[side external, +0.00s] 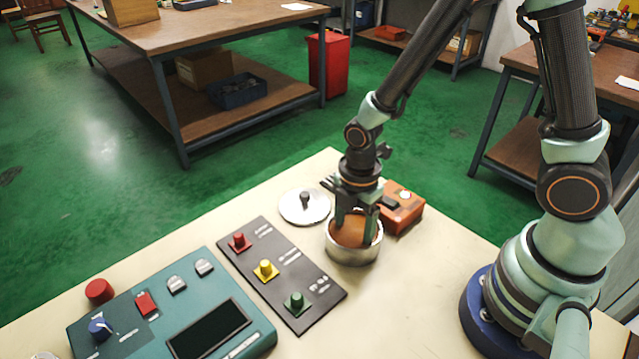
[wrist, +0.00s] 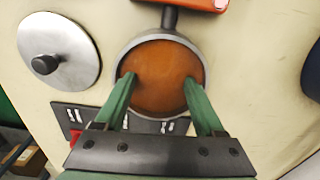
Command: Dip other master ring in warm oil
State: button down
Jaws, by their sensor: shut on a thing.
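A round metal pot (side external: 352,254) of brown oil (side external: 347,229) stands near the table's far edge. The pot (wrist: 207,70) and oil (wrist: 160,62) also show in the wrist view. My gripper (side external: 357,226) points down into the pot, its two green fingers spread apart and their tips at or under the oil. In the wrist view my gripper (wrist: 158,86) straddles the middle of the pot. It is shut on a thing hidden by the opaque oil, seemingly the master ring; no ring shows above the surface.
A silver lid with a dark knob (side external: 303,207) lies left of the pot, an orange box (side external: 403,212) right behind it. A black panel (side external: 283,275) with red, yellow and green knobs and a teal control box (side external: 180,312) lie in front left.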

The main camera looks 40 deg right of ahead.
jog(key=shift+r, duration=2.8)
dwell(0.4)
notch_tip(320, 180, up, 2)
dwell(0.3)
dwell(0.4)
